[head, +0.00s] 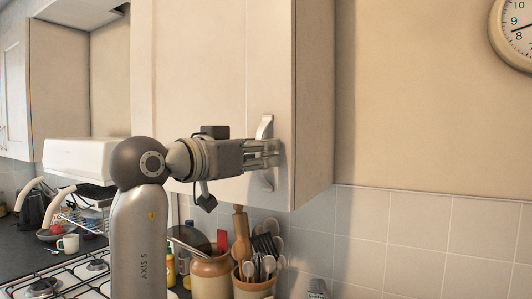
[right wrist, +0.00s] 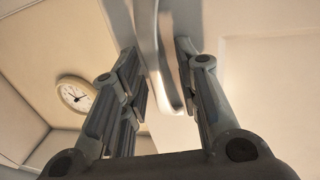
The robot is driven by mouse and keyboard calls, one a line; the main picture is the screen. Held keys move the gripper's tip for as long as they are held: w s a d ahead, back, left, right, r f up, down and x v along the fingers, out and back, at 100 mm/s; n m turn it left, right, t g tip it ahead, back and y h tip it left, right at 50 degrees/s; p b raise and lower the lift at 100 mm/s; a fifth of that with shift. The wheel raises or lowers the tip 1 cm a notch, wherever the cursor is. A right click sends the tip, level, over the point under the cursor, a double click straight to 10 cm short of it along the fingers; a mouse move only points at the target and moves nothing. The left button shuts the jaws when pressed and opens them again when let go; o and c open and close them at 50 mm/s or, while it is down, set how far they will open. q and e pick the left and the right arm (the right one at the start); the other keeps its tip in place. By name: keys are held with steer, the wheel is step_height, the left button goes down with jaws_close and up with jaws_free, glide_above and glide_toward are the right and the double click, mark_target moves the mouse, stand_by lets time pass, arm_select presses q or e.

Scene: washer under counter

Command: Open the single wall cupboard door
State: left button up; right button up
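The single wall cupboard (head: 314,100) hangs in the middle of the head view, and its pale door (head: 215,70) looks shut. A curved metal handle (head: 266,127) stands upright near the door's lower right edge; it also shows in the right wrist view (right wrist: 166,60). My right gripper (head: 277,154) is level with the handle and covers its middle part. In the right wrist view my right gripper (right wrist: 156,50) has one finger on each side of the handle, the fingers apart with the handle between them. Firm contact cannot be made out. My left gripper is not in view.
A gas hob (head: 60,284) is at the lower left. Utensil pots (head: 211,272) stand on the counter below the cupboard. More wall cupboards (head: 55,80) are at the left. A clock (head: 514,32) hangs at the upper right.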

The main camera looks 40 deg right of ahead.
steer(key=shift+a, duration=0.1)
jaws_close()
stand_by(0.4)
